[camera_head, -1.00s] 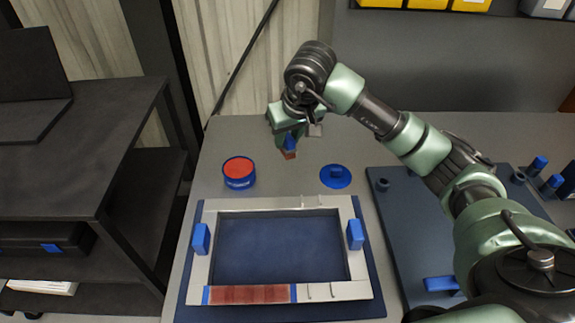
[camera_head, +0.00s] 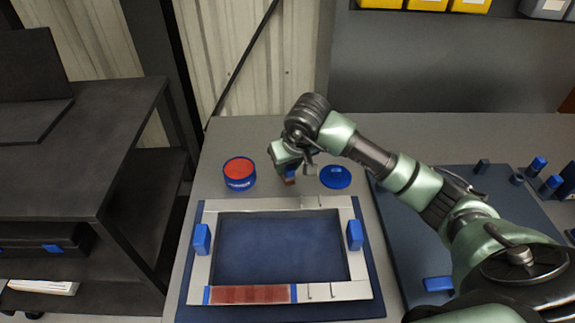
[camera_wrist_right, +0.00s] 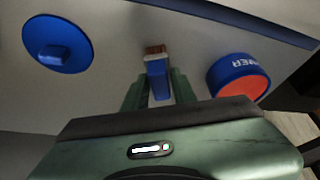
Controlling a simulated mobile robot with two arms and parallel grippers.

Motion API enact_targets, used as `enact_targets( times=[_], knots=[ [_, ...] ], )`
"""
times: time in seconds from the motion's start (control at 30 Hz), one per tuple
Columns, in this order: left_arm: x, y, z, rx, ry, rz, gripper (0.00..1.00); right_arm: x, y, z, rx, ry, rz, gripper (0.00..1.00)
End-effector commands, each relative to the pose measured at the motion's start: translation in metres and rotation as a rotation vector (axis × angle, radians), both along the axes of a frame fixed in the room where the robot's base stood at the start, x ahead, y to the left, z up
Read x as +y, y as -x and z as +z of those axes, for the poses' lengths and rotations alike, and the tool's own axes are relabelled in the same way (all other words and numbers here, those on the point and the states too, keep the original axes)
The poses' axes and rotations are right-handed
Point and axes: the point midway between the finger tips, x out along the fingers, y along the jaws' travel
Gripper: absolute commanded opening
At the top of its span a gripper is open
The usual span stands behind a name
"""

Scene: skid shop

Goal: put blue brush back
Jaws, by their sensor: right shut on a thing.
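The blue brush is in my right gripper (camera_head: 290,174), near the back of the grey bench in the head view. In the right wrist view the blue brush (camera_wrist_right: 157,75) shows its blue handle between the two green fingers and its brown bristle end pointing away. The right gripper (camera_wrist_right: 158,88) is shut on the handle. My left gripper is not in view.
A blue can with red contents (camera_head: 239,173) stands left of the gripper, and a round blue lid (camera_head: 335,177) lies to its right. A metal frame (camera_head: 347,290) with a red strip lies in front on a blue mat. A dark blue board (camera_head: 390,230) lies right.

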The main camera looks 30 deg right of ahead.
Motion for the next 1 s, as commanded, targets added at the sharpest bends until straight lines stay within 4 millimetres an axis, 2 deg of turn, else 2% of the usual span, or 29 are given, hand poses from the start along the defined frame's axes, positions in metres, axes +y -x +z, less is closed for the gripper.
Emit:
enact_targets(
  times=[0.03,0.07,0.1,0.13,0.43,0.57,1.0],
  knots=[
    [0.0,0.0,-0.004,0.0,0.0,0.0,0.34,0.0,0.0,-0.003,-0.001,0.001,0.001,0.0],
    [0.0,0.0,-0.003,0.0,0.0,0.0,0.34,0.0,0.0,-0.002,0.0,0.0,0.0,0.32],
    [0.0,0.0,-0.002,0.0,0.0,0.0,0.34,0.0,0.0,-0.002,0.0,0.0,0.0,0.43],
    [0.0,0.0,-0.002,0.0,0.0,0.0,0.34,0.0,0.0,-0.002,0.0,0.0,0.0,0.48],
    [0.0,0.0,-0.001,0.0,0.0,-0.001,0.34,0.0,0.0,-0.001,0.0,0.0,0.0,0.48],
    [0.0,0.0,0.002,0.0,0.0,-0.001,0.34,0.0,0.001,0.007,-0.003,0.0,0.0,0.48],
    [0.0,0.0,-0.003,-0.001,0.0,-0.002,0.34,0.001,0.035,0.087,-0.006,0.002,0.001,0.48]
  ],
)
